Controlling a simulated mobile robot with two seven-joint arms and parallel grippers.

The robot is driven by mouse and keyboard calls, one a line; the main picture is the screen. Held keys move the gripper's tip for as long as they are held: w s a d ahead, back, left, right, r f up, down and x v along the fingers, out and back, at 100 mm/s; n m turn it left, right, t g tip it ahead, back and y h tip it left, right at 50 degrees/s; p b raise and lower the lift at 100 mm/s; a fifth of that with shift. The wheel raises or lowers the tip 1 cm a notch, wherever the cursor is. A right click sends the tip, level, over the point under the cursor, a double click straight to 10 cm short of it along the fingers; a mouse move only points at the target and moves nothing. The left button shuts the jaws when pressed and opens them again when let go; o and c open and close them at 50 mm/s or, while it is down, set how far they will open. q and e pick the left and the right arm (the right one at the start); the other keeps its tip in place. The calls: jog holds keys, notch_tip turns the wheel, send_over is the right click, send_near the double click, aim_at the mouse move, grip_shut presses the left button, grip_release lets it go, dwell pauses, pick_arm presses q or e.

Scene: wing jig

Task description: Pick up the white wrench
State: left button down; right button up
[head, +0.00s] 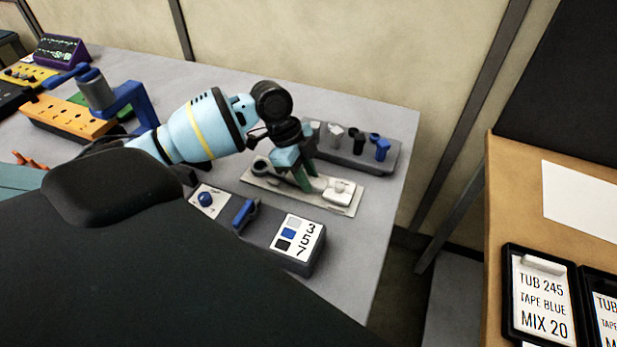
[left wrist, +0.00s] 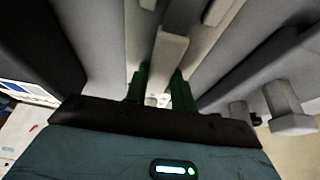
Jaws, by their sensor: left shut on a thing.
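My left gripper (head: 306,184) reaches down over a pale board (head: 326,202) on the grey table in the head view. Its green fingers are shut on a pale thing, which seems to be the white wrench; in the head view the fingers mostly hide it. In the left wrist view the fingers (left wrist: 158,92) close around this pale piece (left wrist: 158,100), and a light bar (left wrist: 170,48) lies just beyond them. Whether the piece is clear of the board cannot be told. My right gripper is not in view.
A dark rack (head: 385,162) with grey and blue pieces stands close behind the board. Orange (head: 62,116) and purple (head: 60,52) units are at the left. A brown table with labelled black trays (head: 540,298) is at right.

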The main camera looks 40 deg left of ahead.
pick_arm(q)
notch_tip(320, 180, up, 10)
jog(key=shift+p, duration=0.35)
